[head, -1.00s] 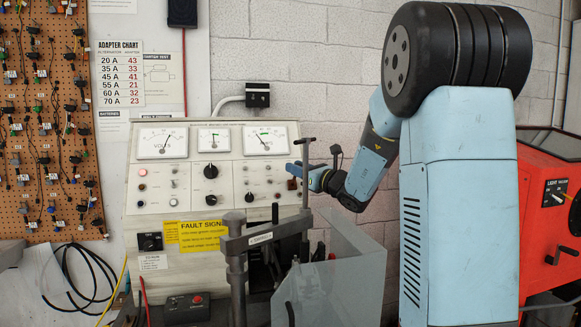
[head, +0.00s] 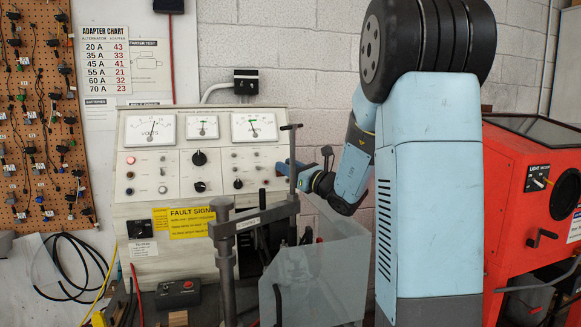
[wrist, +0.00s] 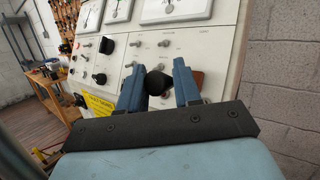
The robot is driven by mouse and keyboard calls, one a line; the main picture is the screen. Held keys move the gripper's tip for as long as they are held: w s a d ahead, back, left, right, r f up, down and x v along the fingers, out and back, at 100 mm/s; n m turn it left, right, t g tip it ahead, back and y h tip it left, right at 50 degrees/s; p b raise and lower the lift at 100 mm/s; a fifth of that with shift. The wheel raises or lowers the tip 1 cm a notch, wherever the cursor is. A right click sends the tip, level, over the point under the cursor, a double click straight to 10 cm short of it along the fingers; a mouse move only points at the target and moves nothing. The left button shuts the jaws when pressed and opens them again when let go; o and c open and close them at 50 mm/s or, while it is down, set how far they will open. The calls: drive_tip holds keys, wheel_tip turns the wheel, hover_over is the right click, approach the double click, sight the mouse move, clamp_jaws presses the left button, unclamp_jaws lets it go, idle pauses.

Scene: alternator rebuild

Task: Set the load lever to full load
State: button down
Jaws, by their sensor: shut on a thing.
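The pale test bench panel (head: 180,235) carries the meters, knobs and switches, and stands upright against the wall. My gripper (head: 284,168) is at its right side in the head view, partly behind a grey metal post. In the wrist view my gripper (wrist: 158,84) has its two blue fingers on either side of a round black knob (wrist: 157,82), shut on it. I take this knob for the load lever's; its label is not readable, and its shaft is hidden. A reddish-brown part (wrist: 197,78) shows just behind the right finger.
A grey clamp frame (head: 224,250) and a clear shield (head: 315,285) stand in front of the panel. A red cabinet (head: 512,200) is at the right. A pegboard of adapters (head: 40,130) hangs at the left. A red-button box (head: 178,293) sits low in front.

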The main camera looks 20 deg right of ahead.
drive_tip(key=shift+a+f, duration=0.2)
drive_tip(key=shift+f, duration=0.1)
drive_tip(key=c, duration=1.1)
unclamp_jaws()
drive_tip(key=shift+o, duration=1.1)
drive_tip(key=shift+r, duration=0.1)
drive_tip(key=shift+d, duration=0.1)
drive_tip(key=v, duration=1.3)
drive_tip(key=shift+s, duration=0.3)
